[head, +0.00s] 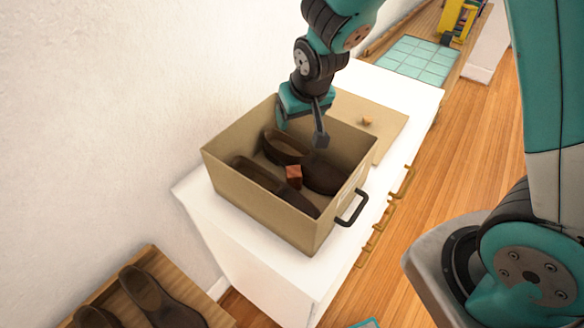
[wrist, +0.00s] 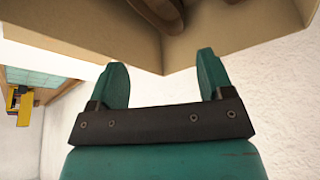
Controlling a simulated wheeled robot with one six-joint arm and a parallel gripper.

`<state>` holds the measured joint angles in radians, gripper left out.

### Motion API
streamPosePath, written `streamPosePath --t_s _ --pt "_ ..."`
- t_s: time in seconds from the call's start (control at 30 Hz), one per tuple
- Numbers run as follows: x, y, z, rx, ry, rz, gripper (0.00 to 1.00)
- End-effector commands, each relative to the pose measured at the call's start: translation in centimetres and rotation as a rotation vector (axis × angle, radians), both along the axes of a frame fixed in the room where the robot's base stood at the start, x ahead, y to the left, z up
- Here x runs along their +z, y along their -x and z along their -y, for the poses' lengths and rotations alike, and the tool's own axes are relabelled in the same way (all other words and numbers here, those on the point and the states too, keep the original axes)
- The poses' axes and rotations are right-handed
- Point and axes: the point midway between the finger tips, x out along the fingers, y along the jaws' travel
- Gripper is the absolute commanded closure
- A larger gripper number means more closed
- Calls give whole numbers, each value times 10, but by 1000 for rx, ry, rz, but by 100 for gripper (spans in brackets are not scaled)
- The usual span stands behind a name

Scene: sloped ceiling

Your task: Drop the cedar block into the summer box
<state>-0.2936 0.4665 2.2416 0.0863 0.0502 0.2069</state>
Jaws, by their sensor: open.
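The summer box (head: 262,207) is a tan open box with a dark handle, standing on a white cabinet in the head view. Its wall also shows at the top of the wrist view (wrist: 100,32). Several brown shoes lie inside it. The cedar block (head: 294,172), small and reddish, is inside the box among the shoes; I cannot tell if it rests on a shoe or the floor. My gripper (head: 302,128) is over the back part of the box, apart from the block. In the wrist view my gripper (wrist: 165,75) is open with nothing between its fingers.
The white cabinet (head: 210,225) has brass handles along its right side. A tan lid or board (head: 385,122) lies behind the box with a small orange-brown thing (head: 367,121) on it. A slatted rack (head: 205,303) with brown shoes stands at lower left.

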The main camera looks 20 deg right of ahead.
Motion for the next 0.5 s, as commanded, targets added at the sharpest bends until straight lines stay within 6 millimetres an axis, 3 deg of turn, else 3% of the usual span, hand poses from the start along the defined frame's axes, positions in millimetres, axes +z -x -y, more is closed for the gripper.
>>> streamPosePath --t_s 0.17,0.5 --pt "21 8 0 1 -2 7 26" --pt "94 38 2 1 -2 9 26"
